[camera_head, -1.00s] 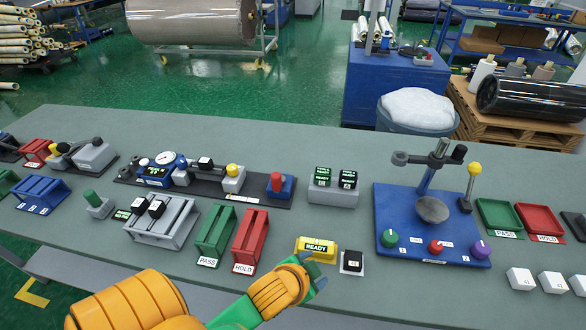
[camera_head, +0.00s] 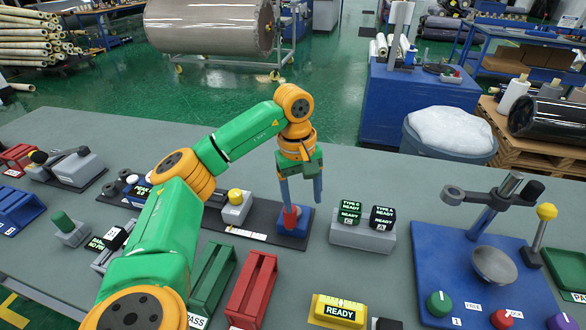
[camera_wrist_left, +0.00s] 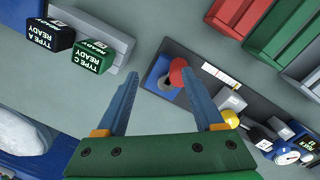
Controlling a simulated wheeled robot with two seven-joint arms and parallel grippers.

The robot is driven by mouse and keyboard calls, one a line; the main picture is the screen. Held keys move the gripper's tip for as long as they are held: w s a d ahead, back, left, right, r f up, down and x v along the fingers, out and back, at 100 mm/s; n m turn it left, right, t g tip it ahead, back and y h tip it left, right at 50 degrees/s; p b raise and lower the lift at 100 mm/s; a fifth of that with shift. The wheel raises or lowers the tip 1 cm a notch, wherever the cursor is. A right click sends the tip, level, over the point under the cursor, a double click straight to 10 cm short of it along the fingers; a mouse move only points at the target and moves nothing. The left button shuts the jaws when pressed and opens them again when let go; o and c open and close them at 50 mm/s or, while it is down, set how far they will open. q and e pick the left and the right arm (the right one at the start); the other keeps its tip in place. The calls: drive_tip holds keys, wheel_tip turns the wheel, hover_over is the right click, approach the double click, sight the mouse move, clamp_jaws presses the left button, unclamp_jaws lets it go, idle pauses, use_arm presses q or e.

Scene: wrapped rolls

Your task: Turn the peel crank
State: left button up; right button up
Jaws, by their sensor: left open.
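The peel unit is a dark rail (camera_head: 262,226) with a gauge, a grey clamp block with a yellow knob (camera_head: 235,196), and a blue block (camera_head: 296,228) at its right end. A red knob (camera_head: 290,218) stands on the blue block and looks like the crank handle. My left gripper (camera_head: 302,195) is open and points down just above this block. In the left wrist view, the red knob (camera_wrist_left: 178,71) lies between the open fingers, close to the right fingertip; contact cannot be told. The yellow knob also shows there (camera_wrist_left: 230,119). My left arm hides part of the gauge.
A grey stand with two TYPE READY boxes (camera_head: 350,212) is just right of the gripper. Green (camera_head: 213,275) and red (camera_head: 252,290) slotted racks and a yellow READY block (camera_head: 338,311) are nearer. A blue plate with a post (camera_head: 450,255) stands farther right.

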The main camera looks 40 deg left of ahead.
use_arm(q)
drive_tip(key=shift+s+a+r+y, duration=0.2)
drive_tip(key=shift+s+a, duration=0.1)
drive_tip(key=shift+a, duration=0.3)
drive_tip(key=shift+s+a+r+y, duration=0.2)
drive_tip(key=shift+s+a, duration=0.1)
drive_tip(key=shift+a, duration=0.3)
drive_tip(key=shift+s+a+f+g, duration=0.1)
drive_tip(key=shift+s+f+g, duration=0.15)
drive_tip(key=shift+g, duration=0.05)
wheel_tip(320, 180, down, 6)
drive_tip(key=shift+f+p, duration=0.1)
drive_tip(key=shift+p, duration=0.45)
drive_tip(key=shift+d, duration=0.25)
clamp_jaws()
